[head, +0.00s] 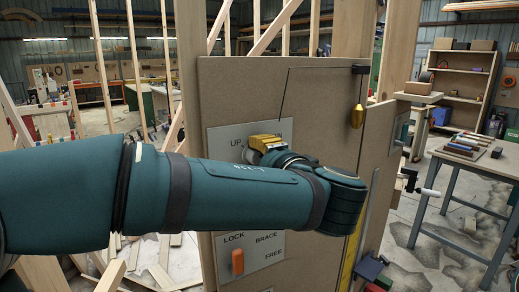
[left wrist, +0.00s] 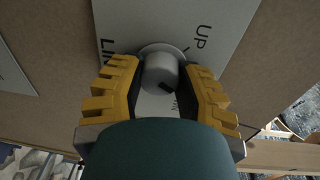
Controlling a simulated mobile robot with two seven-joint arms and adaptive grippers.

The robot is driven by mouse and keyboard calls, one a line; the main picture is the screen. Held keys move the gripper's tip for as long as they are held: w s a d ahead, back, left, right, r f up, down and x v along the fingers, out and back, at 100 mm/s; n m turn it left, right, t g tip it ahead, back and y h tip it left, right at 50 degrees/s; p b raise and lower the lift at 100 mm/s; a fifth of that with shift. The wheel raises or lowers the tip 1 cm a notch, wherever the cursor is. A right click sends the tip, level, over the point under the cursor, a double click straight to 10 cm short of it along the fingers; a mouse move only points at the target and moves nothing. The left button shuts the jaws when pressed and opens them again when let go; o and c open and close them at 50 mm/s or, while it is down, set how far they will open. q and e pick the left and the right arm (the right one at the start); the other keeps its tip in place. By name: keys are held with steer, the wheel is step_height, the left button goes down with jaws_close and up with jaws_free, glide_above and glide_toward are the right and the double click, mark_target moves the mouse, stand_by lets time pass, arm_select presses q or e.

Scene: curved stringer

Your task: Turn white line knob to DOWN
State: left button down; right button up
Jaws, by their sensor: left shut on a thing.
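My left gripper (head: 265,142), with yellow ridged fingers, reaches the upper plate (head: 222,135) on the brown board. In the left wrist view my left gripper (left wrist: 165,95) has one finger on each side of the white line knob (left wrist: 160,72) and is shut on it. The knob is a pale round cylinder with a short dark mark near its lower edge. The word UP shows on the plate (left wrist: 195,15) beside it, and part of another label is on the left. The lower label is mostly covered. My arm and gripper hide the knob in the head view. My right gripper is not in view.
Below my arm is a plate with an orange knob (head: 238,262), marked LOCK, BRACE and FREE. A brass plumb bob (head: 357,115) hangs at the board's upper right. A grey table (head: 477,165) with tools stands to the right. Wooden studs rise behind the board.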

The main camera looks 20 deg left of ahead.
arm_select(q)
steer(key=shift+r+m+p, duration=0.2)
steer(key=shift+m+p, duration=1.1)
steer(key=shift+m, duration=0.7)
steer(key=c, duration=0.5)
jaws_free()
steer(key=shift+w+f, duration=0.1)
steer(key=shift+f, duration=0.05)
steer(key=v, duration=1.2)
steer(key=shift+d, duration=0.15)
